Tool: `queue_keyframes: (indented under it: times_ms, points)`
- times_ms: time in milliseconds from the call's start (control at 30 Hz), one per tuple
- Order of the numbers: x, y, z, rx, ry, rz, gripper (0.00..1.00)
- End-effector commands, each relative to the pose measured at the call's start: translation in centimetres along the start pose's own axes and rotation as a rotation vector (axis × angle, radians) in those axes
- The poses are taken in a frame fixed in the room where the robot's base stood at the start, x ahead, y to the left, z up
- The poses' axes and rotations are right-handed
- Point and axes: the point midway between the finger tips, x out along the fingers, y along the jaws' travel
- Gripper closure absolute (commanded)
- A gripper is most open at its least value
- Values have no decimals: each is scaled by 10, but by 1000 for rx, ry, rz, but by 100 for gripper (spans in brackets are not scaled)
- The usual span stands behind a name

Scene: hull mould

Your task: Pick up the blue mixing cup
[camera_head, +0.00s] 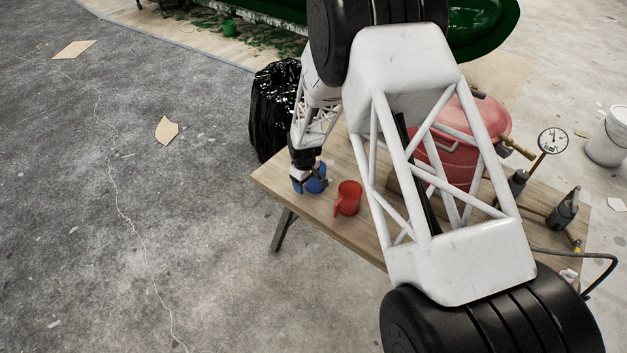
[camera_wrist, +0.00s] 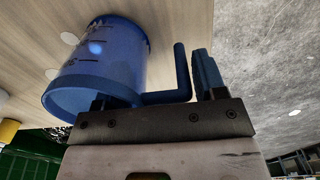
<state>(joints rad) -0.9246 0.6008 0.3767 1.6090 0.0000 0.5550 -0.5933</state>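The blue mixing cup (camera_head: 317,181) stands at the near left end of the wooden table, partly hidden by my gripper (camera_head: 308,180). In the wrist view the translucent blue cup (camera_wrist: 100,65), with dark measuring marks, fills the upper left, and its handle (camera_wrist: 180,70) points right. My gripper (camera_wrist: 153,85) is open, its fingers wide apart. The handle lies between them, close to the right finger with a thin gap. The left finger is mostly hidden by the cup, so I cannot tell whether it touches it.
A red cup (camera_head: 348,198) stands on the table (camera_head: 324,214) just right of the blue one. A black bag (camera_head: 272,105) is behind the table's left end. A red pot (camera_head: 460,140), a gauge (camera_head: 552,140) and bottles stand farther right, partly behind my arm.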

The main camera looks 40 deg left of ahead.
Motion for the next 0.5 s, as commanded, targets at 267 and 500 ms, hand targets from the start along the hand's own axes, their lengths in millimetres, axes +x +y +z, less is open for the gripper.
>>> queue_keyframes:
  times_ms: [267, 500]
  points:
    - [0, 0, 0, 0, 0, 0, 66]
    - [-2, 0, 0, 0, 0, 0, 66]
